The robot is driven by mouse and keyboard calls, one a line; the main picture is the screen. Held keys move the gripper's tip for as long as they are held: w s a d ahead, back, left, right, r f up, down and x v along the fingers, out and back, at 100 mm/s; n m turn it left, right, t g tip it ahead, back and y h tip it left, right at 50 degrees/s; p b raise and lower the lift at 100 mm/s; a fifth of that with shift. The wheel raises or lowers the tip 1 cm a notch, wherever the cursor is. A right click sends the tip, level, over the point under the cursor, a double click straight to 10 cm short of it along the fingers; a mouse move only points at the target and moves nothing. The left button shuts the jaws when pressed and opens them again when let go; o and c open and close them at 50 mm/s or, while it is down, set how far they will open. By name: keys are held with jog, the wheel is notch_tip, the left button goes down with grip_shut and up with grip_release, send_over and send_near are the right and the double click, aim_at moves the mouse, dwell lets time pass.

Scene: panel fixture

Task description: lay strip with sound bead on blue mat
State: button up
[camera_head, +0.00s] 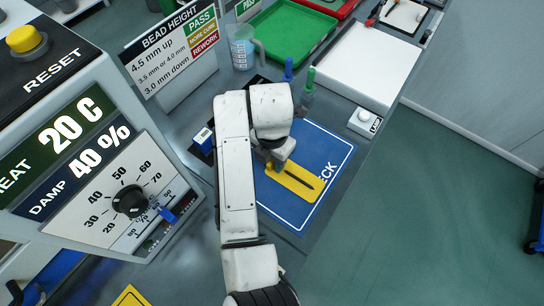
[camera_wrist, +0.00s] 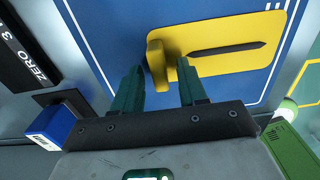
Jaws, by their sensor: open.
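A yellow strip (camera_head: 295,184) with a dark bead along its middle lies on the blue mat (camera_head: 318,145), which bears white lettering ending in "CK". The wrist view shows the strip (camera_wrist: 260,28), its long dark bead, and an upright yellow tab (camera_wrist: 156,62) at its left end, over the blue mat (camera_wrist: 110,30). My gripper (camera_head: 275,166) is at the strip's left end in the head view. In the wrist view my gripper (camera_wrist: 159,70) is open, its two dark green fingers on either side of the tab. I cannot tell whether either finger touches it. My arm hides part of the mat.
A blue-and-white block (camera_head: 203,137) stands left of my arm. Green-topped (camera_head: 308,82) and blue-topped (camera_head: 288,70) items stand behind the mat. A lamp box (camera_head: 364,121) and white board (camera_head: 358,68) are at right. The console (camera_head: 110,150) with dial fills the left.

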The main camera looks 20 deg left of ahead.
notch_tip(320, 180, up, 12)
jog(key=p, duration=0.3)
jog(key=shift+r, duration=0.15)
jog(key=s+d+f+m+t+h, duration=0.1)
jog(key=d+f+m, duration=0.3)
jog(key=d, duration=0.6)
jog(key=s+d+f+m, duration=0.1)
jog(key=d+f+m, duration=0.1)
jog(key=d+m, duration=0.65)
jog(key=s+d+f+m+t+h, duration=0.1)
jog(key=d+f+m, duration=0.2)
jog(key=d, duration=0.8)
jog(key=s+d+f+m+y, duration=0.1)
jog(key=s+d+f+m, duration=0.1)
jog(key=s+m, duration=0.6)
jog(key=s+d+f+m+g, duration=0.1)
jog(key=s+d+f+m, duration=0.1)
jog(key=s+d+m, duration=0.3)
jog(key=s+m, duration=0.4)
jog(key=s, duration=0.4)
jog(key=shift+s+y, duration=0.3)
jog(key=shift+y, duration=0.1)
jog(key=shift+f, duration=0.1)
